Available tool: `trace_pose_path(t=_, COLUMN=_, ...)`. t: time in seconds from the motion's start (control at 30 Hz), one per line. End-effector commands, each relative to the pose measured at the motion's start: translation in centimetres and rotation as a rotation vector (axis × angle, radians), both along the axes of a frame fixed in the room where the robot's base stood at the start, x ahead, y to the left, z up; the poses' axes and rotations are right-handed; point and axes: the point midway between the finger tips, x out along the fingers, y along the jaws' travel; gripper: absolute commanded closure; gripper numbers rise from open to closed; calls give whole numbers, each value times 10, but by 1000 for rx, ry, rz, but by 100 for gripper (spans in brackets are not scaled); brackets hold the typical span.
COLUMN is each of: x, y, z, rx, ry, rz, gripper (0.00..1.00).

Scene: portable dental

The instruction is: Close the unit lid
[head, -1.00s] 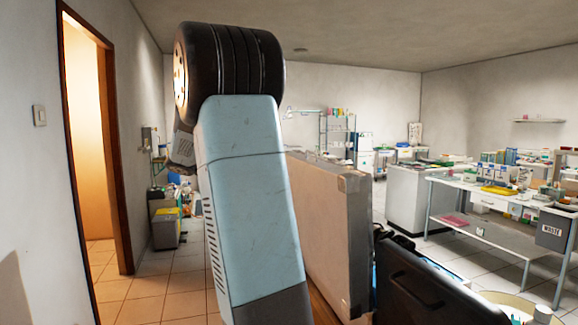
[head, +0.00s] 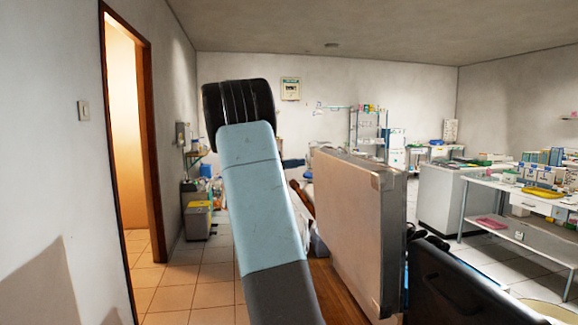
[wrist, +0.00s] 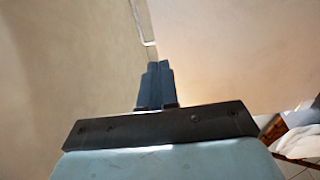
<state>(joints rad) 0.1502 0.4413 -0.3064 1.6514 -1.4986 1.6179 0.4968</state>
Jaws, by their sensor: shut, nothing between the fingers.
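The unit lid appears to be the large beige panel with a grey frame (head: 345,215) standing upright, right of my arm in the head view. A black case with a handle (head: 465,285) is beside it at the lower right. My gripper (wrist: 157,72) shows in the wrist view with its dark fingers together and nothing between them. Pale beige surfaces fill the view beyond the fingertips, with an edge between them just above. I cannot tell whether the fingers touch it.
A doorway (head: 128,150) opens at the left, with tiled floor before it. A grey and yellow bin (head: 198,220) stands near the back left. A white cabinet (head: 450,200) and a lab bench with supplies (head: 530,200) stand at the right.

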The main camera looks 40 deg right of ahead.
Motion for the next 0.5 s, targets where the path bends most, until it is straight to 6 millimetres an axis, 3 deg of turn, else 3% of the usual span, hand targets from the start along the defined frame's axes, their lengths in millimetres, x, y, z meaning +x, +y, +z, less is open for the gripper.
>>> trace_pose_path(t=0.3, x=-28, y=-49, z=5, rx=-1, ry=-1, rz=-2, gripper=100)
trace_pose_path(t=0.5, x=-39, y=-69, z=7, rx=0, ry=-1, rz=0, gripper=100)
